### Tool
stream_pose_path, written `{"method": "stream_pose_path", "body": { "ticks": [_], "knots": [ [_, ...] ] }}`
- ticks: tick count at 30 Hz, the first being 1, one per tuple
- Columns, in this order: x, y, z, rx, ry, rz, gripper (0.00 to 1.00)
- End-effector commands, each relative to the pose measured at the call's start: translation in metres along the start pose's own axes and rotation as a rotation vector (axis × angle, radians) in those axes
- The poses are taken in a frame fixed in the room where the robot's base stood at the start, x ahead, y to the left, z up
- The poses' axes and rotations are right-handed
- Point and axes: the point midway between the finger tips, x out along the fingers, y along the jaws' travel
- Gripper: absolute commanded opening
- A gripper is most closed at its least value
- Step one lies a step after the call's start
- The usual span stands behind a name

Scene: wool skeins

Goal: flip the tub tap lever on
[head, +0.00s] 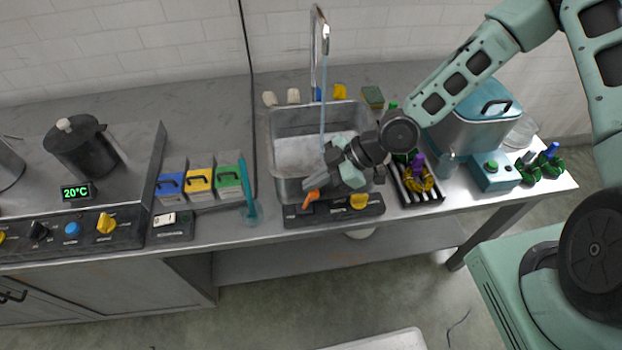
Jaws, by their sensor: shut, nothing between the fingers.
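The metal tub (282,128) is set in the counter, with a tall curved tap (314,45) behind it. A thin bluish stream (323,100) runs from the spout down into the tub. A dark control panel (335,213) stands at the tub's front edge. On its left part is an orange lever (309,200), tilted. On its right part is a yellow knob (360,201). My gripper (312,184) is shut and empty, just above the orange lever. I cannot tell whether it touches the lever. My gripper and wrist hide the tub's front right part.
Blue, yellow and green bins (200,180) and a teal stick in a glass (249,205) stand left of the tub. A dark rack (420,190) with skeins, a lidded metal pot (475,130) and a teal box (494,172) stand to the right.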

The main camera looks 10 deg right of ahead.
Motion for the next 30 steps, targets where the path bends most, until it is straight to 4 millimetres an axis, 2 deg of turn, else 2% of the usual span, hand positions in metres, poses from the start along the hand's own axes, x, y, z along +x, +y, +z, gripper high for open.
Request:
{"method": "stream_pose_path", "body": {
  "ticks": [8,19,30],
  "knots": [
    [0.002,0.000,0.000,0.000,0.000,0.000,0.00],
    [0.016,0.000,-0.003,-0.001,0.000,-0.001,0.00],
    [0.016,0.000,-0.005,0.000,0.000,0.000,0.00]
  ]
}}
